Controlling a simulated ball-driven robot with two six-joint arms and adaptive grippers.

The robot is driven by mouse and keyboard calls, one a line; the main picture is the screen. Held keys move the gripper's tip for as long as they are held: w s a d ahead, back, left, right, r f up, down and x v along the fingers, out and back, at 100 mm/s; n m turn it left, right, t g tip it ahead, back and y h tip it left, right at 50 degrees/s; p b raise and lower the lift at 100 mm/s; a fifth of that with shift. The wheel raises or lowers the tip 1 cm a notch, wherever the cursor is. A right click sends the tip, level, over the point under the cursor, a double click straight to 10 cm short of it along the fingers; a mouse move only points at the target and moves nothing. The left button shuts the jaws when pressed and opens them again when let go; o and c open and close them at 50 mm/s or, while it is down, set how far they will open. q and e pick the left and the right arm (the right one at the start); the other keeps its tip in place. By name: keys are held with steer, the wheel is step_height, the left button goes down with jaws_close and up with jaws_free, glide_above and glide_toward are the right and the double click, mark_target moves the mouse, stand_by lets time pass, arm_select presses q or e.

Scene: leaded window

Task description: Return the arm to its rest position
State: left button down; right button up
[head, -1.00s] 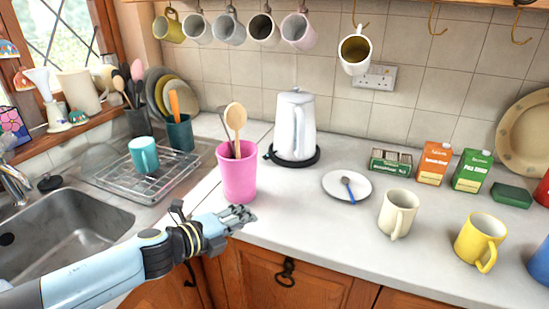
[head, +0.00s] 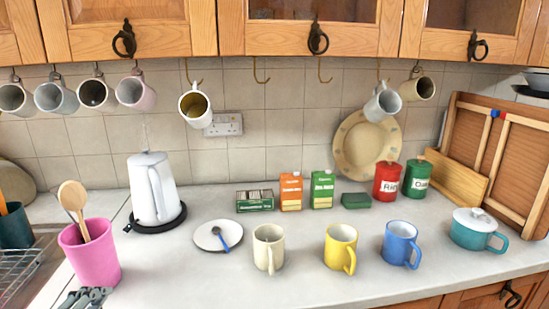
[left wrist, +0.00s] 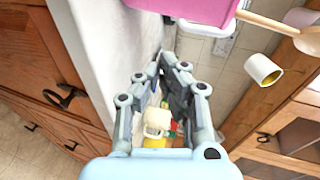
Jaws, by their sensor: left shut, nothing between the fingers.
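My left gripper (head: 86,297) shows only as grey fingers at the bottom left of the head view, just in front of the pink utensil holder (head: 92,255). In the left wrist view my left gripper (left wrist: 167,62) has its fingers together with nothing between them. The rest of the left arm is outside the head view. My right gripper is in neither view.
A kettle (head: 153,192) stands on its base behind the pink holder. A saucer with a spoon (head: 218,235), cream mug (head: 268,248), yellow mug (head: 340,248) and blue mug (head: 401,245) stand along the counter (head: 190,280). Mugs hang from hooks above.

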arm_select(q)
steer(key=s+d+r+n+g, duration=0.25)
steer(key=s+n+g, duration=0.2)
steer(key=s, duration=0.25)
steer(key=s+d+r+n+g, duration=0.2)
steer(key=s+d+n+g, duration=0.15)
steer(key=s+n, duration=0.35)
steer(key=s+d+r+n+g, duration=0.2)
steer(key=s+d+n+g, duration=0.15)
steer(key=s, duration=0.45)
step_height(320, 180, down, 35)
steer(key=s+a+b, duration=0.2)
steer(key=a+b, duration=0.1)
steer(key=b, duration=0.7)
steer(key=s+f+g+b, duration=0.1)
steer(key=s+f+b, duration=0.3)
steer(key=s+f, duration=0.5)
steer(key=s+a+f+n+g+b, duration=0.1)
steer(key=s+f+b, duration=0.4)
steer(key=s+f, duration=0.5)
step_height(320, 180, down, 8)
steer(key=shift+r+h, duration=0.1)
steer(key=shift+h, duration=0.3)
